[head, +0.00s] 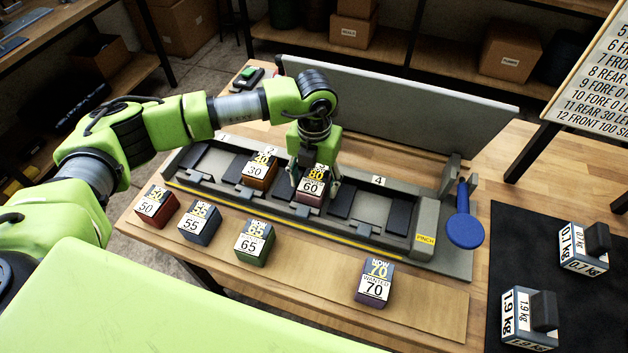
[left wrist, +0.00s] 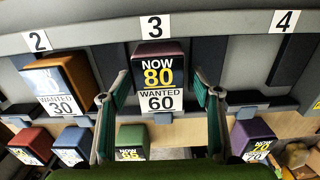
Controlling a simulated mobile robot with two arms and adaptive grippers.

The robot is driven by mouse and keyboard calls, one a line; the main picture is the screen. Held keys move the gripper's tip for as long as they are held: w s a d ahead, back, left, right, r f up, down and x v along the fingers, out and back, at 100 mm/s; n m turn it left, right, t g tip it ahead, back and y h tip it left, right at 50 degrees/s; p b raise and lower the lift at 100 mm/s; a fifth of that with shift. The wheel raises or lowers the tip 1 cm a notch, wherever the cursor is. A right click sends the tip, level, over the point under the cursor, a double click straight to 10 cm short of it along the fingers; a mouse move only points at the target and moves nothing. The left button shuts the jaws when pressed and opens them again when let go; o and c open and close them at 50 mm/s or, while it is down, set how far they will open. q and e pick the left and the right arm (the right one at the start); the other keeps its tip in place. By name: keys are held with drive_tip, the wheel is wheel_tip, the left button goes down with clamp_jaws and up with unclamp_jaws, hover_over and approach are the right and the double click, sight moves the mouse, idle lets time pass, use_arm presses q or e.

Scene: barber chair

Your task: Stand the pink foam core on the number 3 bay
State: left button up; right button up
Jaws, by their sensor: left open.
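The pink foam core (head: 311,197) carries a NOW 80 label on top and a WANTED 60 label on its front. It stands upright in the rack (head: 395,249), at the number 3 bay. In the left wrist view the core (left wrist: 158,77) is directly below the number 3 plate (left wrist: 155,27). My left gripper (head: 316,184) is over it, pointing down, open, with one finger on each side. In the left wrist view gaps show between the fingers (left wrist: 158,98) and the core. My right gripper is not in view.
An orange-brown block (head: 257,170) marked 30 stands in bay 2. Red (head: 157,207), blue (head: 199,222), green (head: 255,242) and purple (head: 375,284) blocks stand along the front board. A blue paddle handle (head: 464,228) is at the rack's right end. Two weights lie on a black mat (head: 513,251).

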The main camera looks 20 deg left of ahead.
sight(314, 180)
use_arm(q)
drive_tip(key=shift+r, duration=0.3)
wheel_tip(314, 180, up, 12)
drive_tip(key=b, duration=0.3)
drive_tip(key=shift+f, duration=0.15)
